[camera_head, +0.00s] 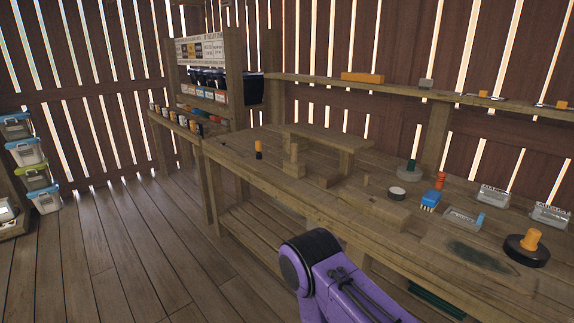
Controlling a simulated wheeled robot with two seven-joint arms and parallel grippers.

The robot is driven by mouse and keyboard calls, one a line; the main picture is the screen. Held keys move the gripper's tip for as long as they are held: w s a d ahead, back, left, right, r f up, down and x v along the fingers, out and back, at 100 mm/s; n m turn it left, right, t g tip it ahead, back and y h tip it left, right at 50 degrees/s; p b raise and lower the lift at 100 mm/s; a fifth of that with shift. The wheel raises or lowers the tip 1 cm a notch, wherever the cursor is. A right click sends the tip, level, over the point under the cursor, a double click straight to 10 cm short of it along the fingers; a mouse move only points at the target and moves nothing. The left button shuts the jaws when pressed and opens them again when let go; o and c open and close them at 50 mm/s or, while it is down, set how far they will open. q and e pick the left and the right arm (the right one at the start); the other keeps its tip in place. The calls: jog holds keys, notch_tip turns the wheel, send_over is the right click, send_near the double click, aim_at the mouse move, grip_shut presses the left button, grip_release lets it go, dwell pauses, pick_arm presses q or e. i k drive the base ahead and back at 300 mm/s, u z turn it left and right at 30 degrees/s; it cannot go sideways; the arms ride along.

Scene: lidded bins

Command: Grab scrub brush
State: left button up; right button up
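I cannot tell for sure which thing is the scrub brush. A small blue block with pale bristle-like tips (430,200) stands on the wooden workbench (240,162), right of centre. A round black disc with an orange knob handle (527,248) sits nearer the bench's right front and could also be a brush. A grey-green disc with a knob (408,171) is farther back. A purple arm link of mine with a black joint shows at the bottom centre, in front of the bench. Neither gripper is in view.
Clear plastic boxes (493,195) and a round tin (397,194) share the bench's right side. A raised wooden shelf (325,137) stands on the bench. Lidded bins (26,152) stack at the far left. The plank floor (120,250) is clear on the left.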

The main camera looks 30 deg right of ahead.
aim_at(430, 200)
jog(key=i, duration=1.7)
jog(key=z, duration=1.8)
